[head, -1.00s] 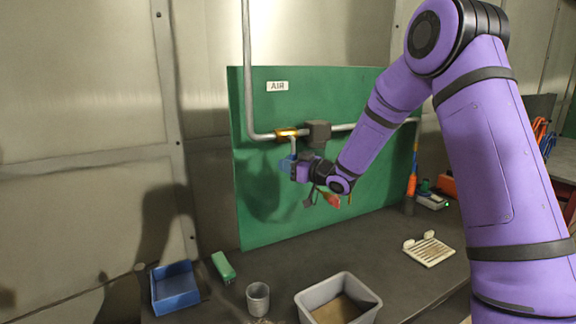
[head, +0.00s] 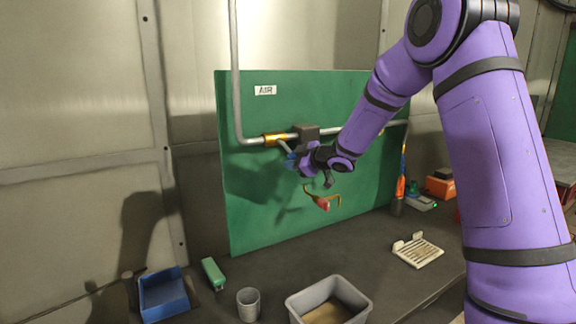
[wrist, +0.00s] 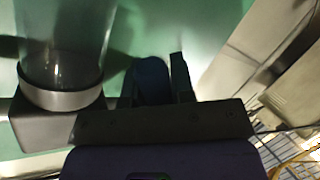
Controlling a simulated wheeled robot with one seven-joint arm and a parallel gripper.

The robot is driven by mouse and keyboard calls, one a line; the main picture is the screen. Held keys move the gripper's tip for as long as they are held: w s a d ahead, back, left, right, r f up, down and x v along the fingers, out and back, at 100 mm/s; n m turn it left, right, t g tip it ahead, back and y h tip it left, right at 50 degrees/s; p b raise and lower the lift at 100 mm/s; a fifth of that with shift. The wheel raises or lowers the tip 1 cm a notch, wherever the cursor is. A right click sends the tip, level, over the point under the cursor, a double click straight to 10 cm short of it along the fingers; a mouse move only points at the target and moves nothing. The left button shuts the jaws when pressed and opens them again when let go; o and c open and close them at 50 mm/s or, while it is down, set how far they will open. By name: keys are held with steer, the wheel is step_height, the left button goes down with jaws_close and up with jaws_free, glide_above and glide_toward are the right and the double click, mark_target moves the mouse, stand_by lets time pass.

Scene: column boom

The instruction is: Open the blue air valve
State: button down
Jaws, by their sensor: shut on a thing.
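The air valve has a brass body (head: 275,139) on the grey pipe, below the AIR label (head: 265,90) on the green board. Its lever slants down and to the right from the body, and its blue handle (head: 290,160) is at my gripper (head: 295,161). In the wrist view the blue handle (wrist: 152,80) sits between the two dark fingers of my gripper (wrist: 155,76), which is shut on it. The fingers hide part of the handle.
A dark block (head: 308,132) sits on the pipe right of the valve. A red-and-yellow item (head: 322,202) hangs below my wrist. A blue bin (head: 164,296), green box (head: 213,273), grey cup (head: 248,303) and grey tub (head: 296,309) stand on the bench.

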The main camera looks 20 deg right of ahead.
steer(key=shift+d+r+n+h, duration=0.3)
steer(key=shift+d+n+h, duration=0.1)
steer(key=shift+d+n, duration=0.1)
stand_by(0.3)
steer(key=c, duration=1)
jaws_free()
steer(key=shift+o, duration=0.2)
steer(key=shift+r, duration=0.1)
